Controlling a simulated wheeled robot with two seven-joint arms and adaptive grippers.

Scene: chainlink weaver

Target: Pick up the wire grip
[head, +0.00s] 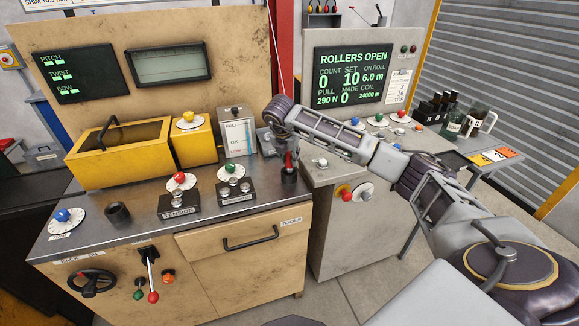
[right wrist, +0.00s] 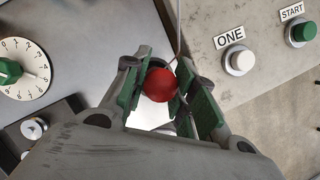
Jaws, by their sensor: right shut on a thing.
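The wire grip shows as a small red piece (head: 288,159) at the right end of the steel worktop, just above a black cup-shaped holder (head: 289,175). In the right wrist view its round red end (right wrist: 159,85) sits between the green pads. My right gripper (right wrist: 158,92) is shut on it from above. In the head view the gripper (head: 287,146) is small and partly hidden by its own wrist. I cannot tell whether the wire grip still touches the holder. My left gripper is not in view.
Dials and knob boxes, such as the green-knobbed dial (head: 232,170), stand left of the gripper. A gauge box (head: 237,131) is behind.

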